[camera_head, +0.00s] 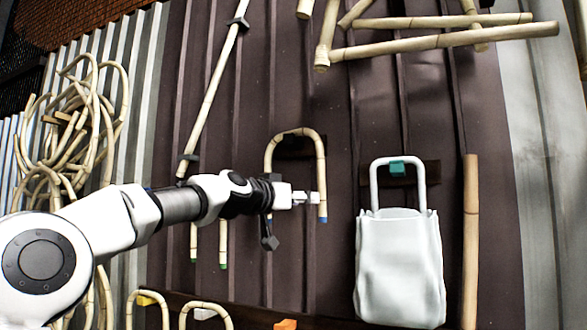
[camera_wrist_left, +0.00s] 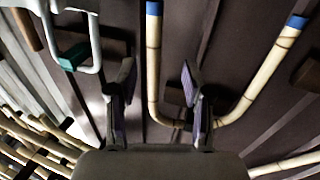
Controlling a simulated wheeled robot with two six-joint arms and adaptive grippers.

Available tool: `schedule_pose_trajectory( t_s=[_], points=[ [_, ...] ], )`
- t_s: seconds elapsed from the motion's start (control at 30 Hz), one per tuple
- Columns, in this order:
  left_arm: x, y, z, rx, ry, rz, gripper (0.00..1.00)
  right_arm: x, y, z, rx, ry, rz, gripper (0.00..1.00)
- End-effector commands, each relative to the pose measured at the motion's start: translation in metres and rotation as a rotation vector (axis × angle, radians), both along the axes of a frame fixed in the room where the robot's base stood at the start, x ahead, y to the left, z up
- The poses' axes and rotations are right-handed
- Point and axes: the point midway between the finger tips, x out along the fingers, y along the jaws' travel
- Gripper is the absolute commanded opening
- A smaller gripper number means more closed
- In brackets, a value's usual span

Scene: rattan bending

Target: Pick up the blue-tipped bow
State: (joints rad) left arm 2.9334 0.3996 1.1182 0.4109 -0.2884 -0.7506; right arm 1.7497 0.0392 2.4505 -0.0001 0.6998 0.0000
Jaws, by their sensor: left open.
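The blue-tipped bow (camera_head: 297,133) is a U-shaped rattan piece hanging curve-up on the dark ribbed wall. The blue tip of its right leg (camera_head: 323,219) shows in the head view; its left leg is partly behind my arm. My left gripper (camera_head: 308,197) is at the right leg's lower part, just above the blue tip. In the left wrist view, the bow (camera_wrist_left: 154,70) appears curve-down with both blue tips at the top, and one leg lies between the open fingers of my gripper (camera_wrist_left: 158,68). I cannot tell whether the fingers touch it. My right gripper is not in view.
A white bag (camera_head: 400,265) hangs from a teal hook right of the bow. A green-tipped piece (camera_head: 223,245) hangs to the left, partly behind my arm. Thick poles (camera_head: 445,40) are above, coiled rattan (camera_head: 90,110) is far left, and more bows (camera_head: 205,308) hang below.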

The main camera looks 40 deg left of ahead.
Motion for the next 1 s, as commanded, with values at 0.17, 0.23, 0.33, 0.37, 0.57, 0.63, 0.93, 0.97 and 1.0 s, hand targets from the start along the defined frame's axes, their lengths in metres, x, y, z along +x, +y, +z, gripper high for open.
schedule_pose_trajectory(
  t_s=[0.17,0.23,0.33,0.37,0.57,0.63,0.93,0.97,1.0],
  points=[
    [0.014,0.000,0.006,-0.003,0.007,0.005,0.50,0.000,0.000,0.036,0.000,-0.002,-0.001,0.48],
    [0.017,0.000,0.004,-0.002,0.008,0.008,0.50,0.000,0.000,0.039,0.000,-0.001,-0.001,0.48],
    [0.031,-0.001,0.006,0.001,0.009,0.010,0.50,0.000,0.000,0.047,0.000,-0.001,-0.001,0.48],
    [0.036,-0.001,0.008,0.000,0.010,0.010,0.50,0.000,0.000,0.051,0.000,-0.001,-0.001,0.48],
    [0.067,-0.002,0.007,0.000,0.009,0.010,0.50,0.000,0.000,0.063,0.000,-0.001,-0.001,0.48],
    [0.068,-0.002,0.006,0.000,0.008,0.010,0.50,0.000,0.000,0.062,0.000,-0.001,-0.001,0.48],
    [0.068,-0.003,0.006,0.000,0.008,0.010,0.00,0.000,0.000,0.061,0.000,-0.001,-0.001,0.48],
    [0.068,-0.003,0.006,0.000,0.008,0.010,0.00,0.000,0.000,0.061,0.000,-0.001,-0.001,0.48],
    [0.068,-0.003,0.006,0.000,0.008,0.010,0.00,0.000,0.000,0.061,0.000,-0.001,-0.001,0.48]
  ],
)
